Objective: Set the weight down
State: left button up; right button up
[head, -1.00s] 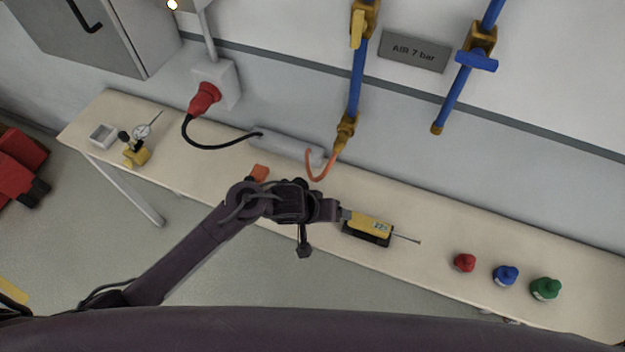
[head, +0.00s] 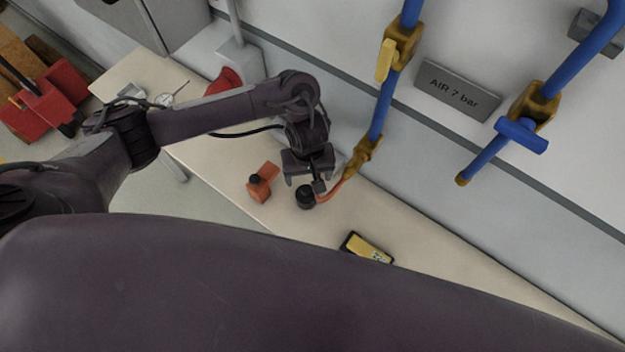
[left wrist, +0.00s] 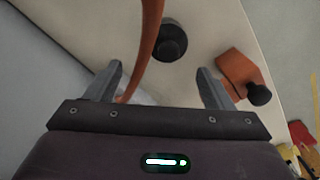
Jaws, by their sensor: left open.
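A black round weight with a knob on top (head: 306,197) stands on the pale bench, below my left gripper. It also shows in the left wrist view (left wrist: 172,42), beyond the fingertips and apart from them. My left gripper (head: 310,178) points down over the bench. In the left wrist view its two fingers (left wrist: 158,86) are spread with nothing gripped between them. An orange hose (left wrist: 150,45) crosses close beside the weight and partly in front of the gap between the fingers. My right gripper is not in view.
An orange block with a black knob (head: 262,183) sits left of the weight. A yellow and black instrument (head: 368,248) lies nearer on the bench (head: 440,275). Blue pipes with a yellow valve (head: 386,62) run down the wall behind. A red plug (head: 224,82) is at the left.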

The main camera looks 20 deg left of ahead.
aim_at(305, 191)
pick_arm(q)
jog(key=f+b, duration=0.1)
jog(key=s+f+b, duration=0.1)
jog(key=f, duration=0.1)
jog(key=s+f+b, duration=0.1)
jog(key=shift+a+f, duration=0.15)
jog(key=shift+w+f, duration=0.25)
jog(key=shift+f, duration=0.9)
jog(key=shift+w+f, duration=0.1)
jog(key=shift+f, duration=0.4)
jog(key=shift+s+r, duration=0.15)
jog(key=shift+s, duration=0.05)
jog(key=shift+c, duration=0.9)
jog(key=shift+w, duration=0.1)
jog(key=c, duration=1.4)
jog(key=shift+w, duration=0.1)
grip_shut()
